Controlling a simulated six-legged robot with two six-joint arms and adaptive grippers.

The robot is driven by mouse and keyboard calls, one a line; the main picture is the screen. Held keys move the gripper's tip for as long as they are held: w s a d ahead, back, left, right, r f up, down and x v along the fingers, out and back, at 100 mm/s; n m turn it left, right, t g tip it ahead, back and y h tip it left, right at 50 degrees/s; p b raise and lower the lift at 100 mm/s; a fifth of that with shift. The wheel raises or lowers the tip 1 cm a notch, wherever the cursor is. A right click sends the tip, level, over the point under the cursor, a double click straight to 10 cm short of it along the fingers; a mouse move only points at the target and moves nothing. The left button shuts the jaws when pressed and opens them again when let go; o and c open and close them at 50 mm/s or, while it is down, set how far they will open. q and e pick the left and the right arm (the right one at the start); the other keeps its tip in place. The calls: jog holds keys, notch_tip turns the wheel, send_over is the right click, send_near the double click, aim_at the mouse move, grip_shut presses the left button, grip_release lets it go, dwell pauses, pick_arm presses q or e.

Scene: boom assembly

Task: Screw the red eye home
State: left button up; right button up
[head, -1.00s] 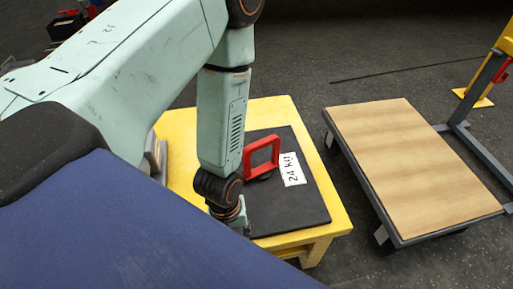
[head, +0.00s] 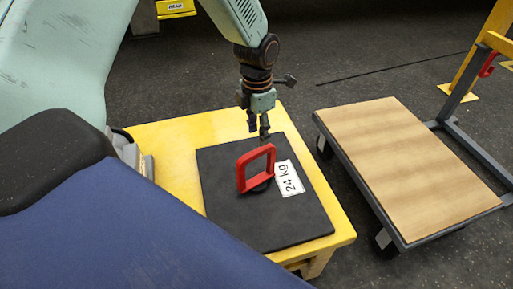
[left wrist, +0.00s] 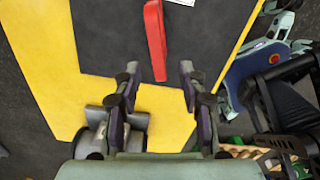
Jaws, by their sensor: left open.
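The red eye (head: 241,175), a square red ring on a dark round foot, stands upright on the black plate (head: 285,225) beside a white "24 kg" label (head: 289,179). Whether its foot sits flush cannot be told. My left gripper (head: 258,134) is open and empty, just behind and above the eye in the head view, with its fingers pointing down. In the left wrist view the red eye (left wrist: 155,40) shows nearly edge-on, beyond the open fingertips (left wrist: 160,72) and between their lines, apart from both. My right gripper is not in view.
The plate lies on a yellow table (head: 170,140). A cart with a wooden deck (head: 405,165) stands to the right, across a gap of dark floor. A yellow post with a red hook (head: 487,66) rises at the cart's far end.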

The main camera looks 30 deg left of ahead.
aim_at(256, 151)
pick_arm(q)
jog(key=shift+a+r+n, duration=0.25)
jog(key=shift+a+n, duration=0.05)
jog(key=shift+n, duration=0.3)
jog(key=shift+s+f, duration=0.1)
jog(key=shift+f, duration=0.2)
notch_tip(256, 151, down, 7)
jog(key=b, duration=0.3)
grip_shut()
